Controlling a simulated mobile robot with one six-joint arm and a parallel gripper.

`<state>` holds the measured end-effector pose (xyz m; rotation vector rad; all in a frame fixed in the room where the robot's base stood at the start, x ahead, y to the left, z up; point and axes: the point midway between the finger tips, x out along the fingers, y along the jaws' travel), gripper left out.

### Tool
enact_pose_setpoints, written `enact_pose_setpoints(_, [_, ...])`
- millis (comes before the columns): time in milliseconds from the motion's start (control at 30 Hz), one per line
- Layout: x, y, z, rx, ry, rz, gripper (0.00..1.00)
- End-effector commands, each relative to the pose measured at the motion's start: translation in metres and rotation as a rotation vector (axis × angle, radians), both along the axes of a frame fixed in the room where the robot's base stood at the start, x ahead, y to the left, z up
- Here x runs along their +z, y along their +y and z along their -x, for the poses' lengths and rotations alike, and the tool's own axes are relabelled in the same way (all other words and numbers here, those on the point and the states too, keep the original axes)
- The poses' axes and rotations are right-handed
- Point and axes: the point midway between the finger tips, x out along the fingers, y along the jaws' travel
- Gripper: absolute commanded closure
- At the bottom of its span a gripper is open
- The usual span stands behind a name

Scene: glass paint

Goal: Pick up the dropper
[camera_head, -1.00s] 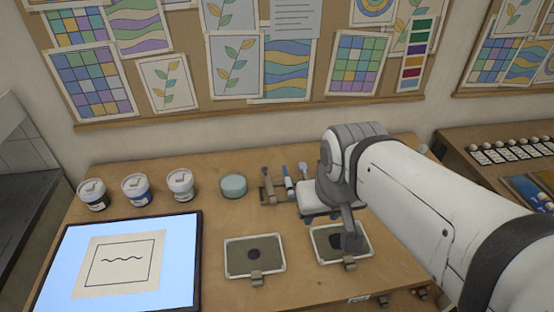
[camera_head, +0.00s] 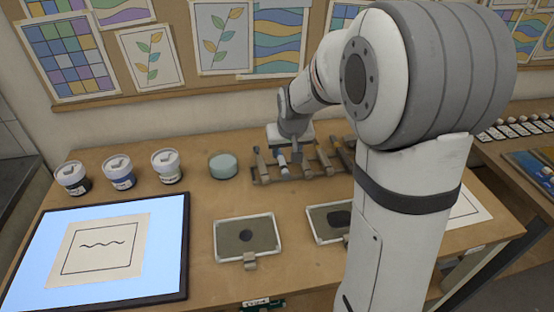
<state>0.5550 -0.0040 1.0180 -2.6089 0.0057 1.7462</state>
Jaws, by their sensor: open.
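A rack (camera_head: 262,178) with several slim upright tools stands at the back of the table, right of a round teal pot. A tool with a pale top and blue-grey body (camera_head: 283,162) shows at its left part, right below my gripper. I cannot tell for sure whether it is the dropper. My gripper (camera_head: 284,154) is open and points down over the rack, with its fingers at this tool's height. Whether the fingers stand around it or beside it is unclear. The gripper partly hides the tools behind it.
The teal pot (camera_head: 223,165) is close left of the rack. Three paint jars (camera_head: 119,173) stand further left. A lit panel (camera_head: 170,260) with a drawing lies front left. Two framed plates (camera_head: 248,252) (camera_head: 318,236) lie in front; my arm covers part of the right one.

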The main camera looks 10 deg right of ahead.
Motion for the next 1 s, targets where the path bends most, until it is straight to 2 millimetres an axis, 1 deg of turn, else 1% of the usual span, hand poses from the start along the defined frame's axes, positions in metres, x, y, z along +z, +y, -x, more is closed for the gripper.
enact_pose_setpoints(100, [-0.012,0.000,-0.007,0.000,0.002,0.000,0.55])
enact_pose_setpoints(367, [-0.037,0.000,-0.015,0.001,0.003,0.000,0.55])
enact_pose_setpoints(600, [-0.067,0.000,-0.027,0.001,0.002,-0.001,0.55])
enact_pose_setpoints(733, [-0.073,0.000,-0.030,0.002,-0.001,0.000,0.55])
enact_pose_setpoints(1000, [-0.074,0.001,-0.030,0.002,-0.002,0.000,0.55])
